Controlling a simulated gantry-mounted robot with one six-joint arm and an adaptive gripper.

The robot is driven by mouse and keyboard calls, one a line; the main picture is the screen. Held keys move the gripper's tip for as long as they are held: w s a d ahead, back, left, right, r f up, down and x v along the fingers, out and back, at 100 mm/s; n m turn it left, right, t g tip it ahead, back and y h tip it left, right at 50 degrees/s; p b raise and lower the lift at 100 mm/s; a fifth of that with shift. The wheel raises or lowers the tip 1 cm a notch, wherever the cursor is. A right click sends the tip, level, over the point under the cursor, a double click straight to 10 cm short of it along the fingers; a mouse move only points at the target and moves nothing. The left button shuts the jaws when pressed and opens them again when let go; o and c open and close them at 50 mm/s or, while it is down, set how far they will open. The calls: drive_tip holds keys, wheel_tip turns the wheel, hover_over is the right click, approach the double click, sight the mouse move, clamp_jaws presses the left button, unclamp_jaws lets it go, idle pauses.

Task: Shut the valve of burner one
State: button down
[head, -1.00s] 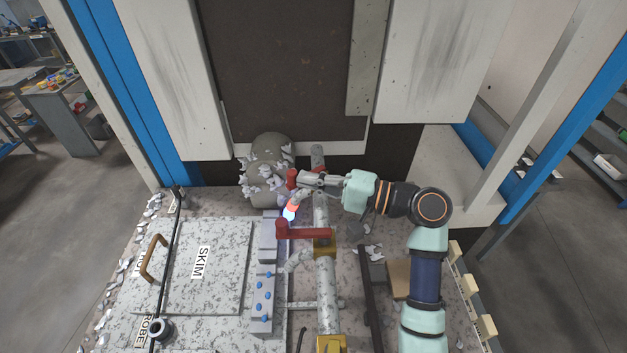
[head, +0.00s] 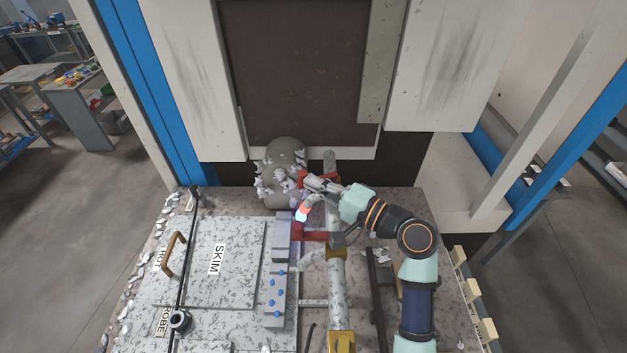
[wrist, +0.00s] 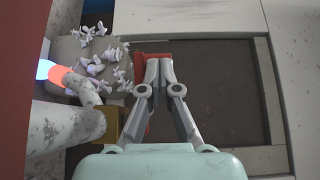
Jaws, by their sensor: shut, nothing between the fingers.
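Two valves with red levers sit on the speckled pipe. The near lever (head: 308,232) points left across the pipe from its brass body (head: 337,252). The far red lever (head: 304,178) is at my gripper (head: 314,183) and partly hidden by it. In the wrist view, the far lever's red end (wrist: 152,57) shows just beyond the fingertips of my gripper (wrist: 158,64), with its brass body (wrist: 134,119) to the left. My gripper is shut and empty; contact with the lever cannot be told. A burner nozzle (head: 304,211) glows orange and blue. I see no label telling which valve is burner one's.
A grey rounded vessel (head: 283,160) with pale flakes stands behind the burner. The SKIM lid (head: 235,262) and a block with blue studs (head: 275,290) lie left of the pipe. A dark machine opening (head: 300,75) rises behind.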

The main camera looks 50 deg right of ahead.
drive_tip(key=shift+w+d, duration=0.2)
drive_tip(key=shift+w, duration=0.85)
drive_tip(key=s+a+p, duration=0.3)
drive_tip(key=s+p, duration=0.1)
drive_tip(key=s, duration=0.9)
drive_tip(key=shift+s+a, duration=0.3)
drive_tip(key=shift+a, duration=0.1)
